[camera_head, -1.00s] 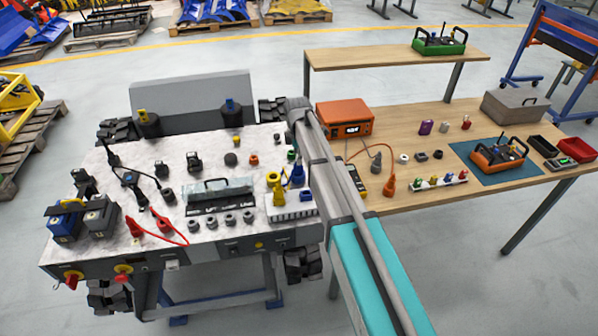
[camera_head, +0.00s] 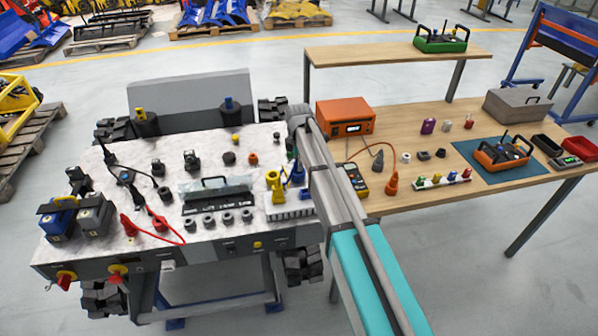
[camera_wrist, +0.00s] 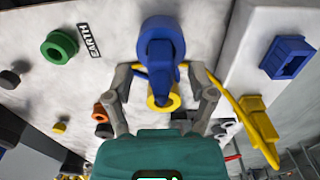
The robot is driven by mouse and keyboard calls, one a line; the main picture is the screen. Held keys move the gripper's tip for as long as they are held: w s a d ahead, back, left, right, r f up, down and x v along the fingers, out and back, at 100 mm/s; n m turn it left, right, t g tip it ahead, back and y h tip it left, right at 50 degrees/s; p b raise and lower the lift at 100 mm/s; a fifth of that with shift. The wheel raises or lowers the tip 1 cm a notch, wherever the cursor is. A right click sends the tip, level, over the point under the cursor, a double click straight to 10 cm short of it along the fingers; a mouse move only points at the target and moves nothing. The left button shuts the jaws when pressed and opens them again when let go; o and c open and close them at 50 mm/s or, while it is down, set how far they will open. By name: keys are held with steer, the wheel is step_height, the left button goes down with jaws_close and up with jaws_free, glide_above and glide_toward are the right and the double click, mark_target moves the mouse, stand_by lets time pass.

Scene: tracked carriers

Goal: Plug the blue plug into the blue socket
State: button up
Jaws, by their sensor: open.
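A blue plug-like piece (camera_wrist: 160,40) with a round body and a narrower dark blue part fills the middle of the wrist view. My gripper (camera_wrist: 160,78) is open, with one finger on each side of that narrower part; I cannot tell whether they touch it. In the head view, the blue piece (camera_head: 297,173) stands beside a yellow one, close to my arm, and my fingers cannot be made out. A square blue hollow piece, possibly the blue socket (camera_wrist: 288,57), sits on a white surface at right in the wrist view.
A green ring (camera_wrist: 59,47) is next to the EARTH label. A yellow connector (camera_wrist: 258,128) lies close to my right finger, and a yellow ring (camera_wrist: 165,101) is just beyond the blue piece. A carry-handled grey box (camera_head: 214,190) stands left of the connectors.

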steer(key=shift+f+b, duration=0.45)
steer(key=shift+f, duration=0.25)
jaws_close()
stand_by(0.3)
